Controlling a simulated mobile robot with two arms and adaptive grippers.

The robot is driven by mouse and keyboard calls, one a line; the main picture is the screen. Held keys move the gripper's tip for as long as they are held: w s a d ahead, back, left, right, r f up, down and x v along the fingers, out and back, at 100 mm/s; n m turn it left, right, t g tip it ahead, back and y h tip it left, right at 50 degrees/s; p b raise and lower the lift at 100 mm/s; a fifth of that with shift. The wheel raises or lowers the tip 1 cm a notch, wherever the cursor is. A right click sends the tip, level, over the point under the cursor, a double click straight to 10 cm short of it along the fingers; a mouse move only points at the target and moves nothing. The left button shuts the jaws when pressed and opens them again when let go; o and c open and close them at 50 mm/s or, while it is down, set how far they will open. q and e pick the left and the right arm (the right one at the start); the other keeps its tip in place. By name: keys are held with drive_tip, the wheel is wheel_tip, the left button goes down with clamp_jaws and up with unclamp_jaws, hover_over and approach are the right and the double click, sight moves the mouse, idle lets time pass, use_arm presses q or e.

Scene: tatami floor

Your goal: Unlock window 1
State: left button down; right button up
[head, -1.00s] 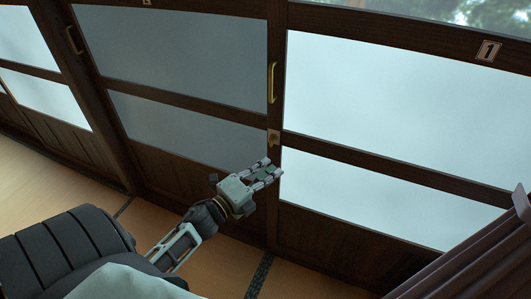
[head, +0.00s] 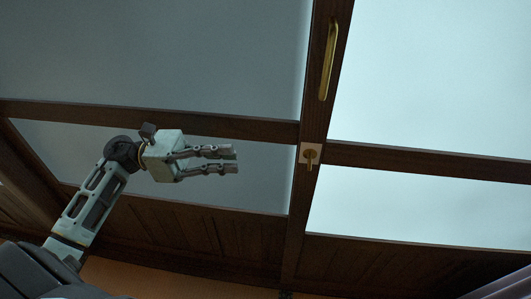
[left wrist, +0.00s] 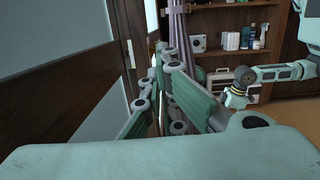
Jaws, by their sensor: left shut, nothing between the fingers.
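Window 1's lock (head: 309,157) is a small brass latch on a pale plate, set on the dark upright between the panes. Its knob points down. The long brass handle (head: 328,60) is above it on the same upright. The bright pane (head: 430,90) lies to the right. My left gripper (head: 236,160) is left of the lock at about its height in the picture, fingers pointing right, apart from it. It is shut and empty. In the left wrist view its fingers (left wrist: 165,100) show beside the dark frame. My right arm shows there, its fingers hidden.
A darker frosted panel (head: 150,60) fills the left behind my arm. In the left wrist view, a wooden shelf (left wrist: 235,5) with bottles and boxes stands beyond a purple curtain (left wrist: 178,25). The space between gripper and lock looks clear.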

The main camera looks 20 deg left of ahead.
use_arm(q)
drive_tip(key=p, duration=0.2)
approach(310, 161)
drive_tip(key=x, duration=0.6)
drive_tip(key=shift+w+d, duration=0.25)
use_arm(e)
wheel_tip(310, 161, down, 6)
drive_tip(key=s, duration=0.1)
use_arm(q)
drive_tip(key=shift+d+r+g+y+p, duration=0.15)
drive_tip(key=shift+d+g+y+p, duration=0.15)
drive_tip(key=shift+y+p, duration=0.45)
use_arm(e)
wheel_tip(310, 161, down, 5)
drive_tip(key=s, duration=0.2)
drive_tip(key=shift+s+f+g, duration=0.2)
drive_tip(key=shift+s+g, duration=0.15)
drive_tip(key=shift+g, duration=0.05)
drive_tip(key=shift+d, duration=0.1)
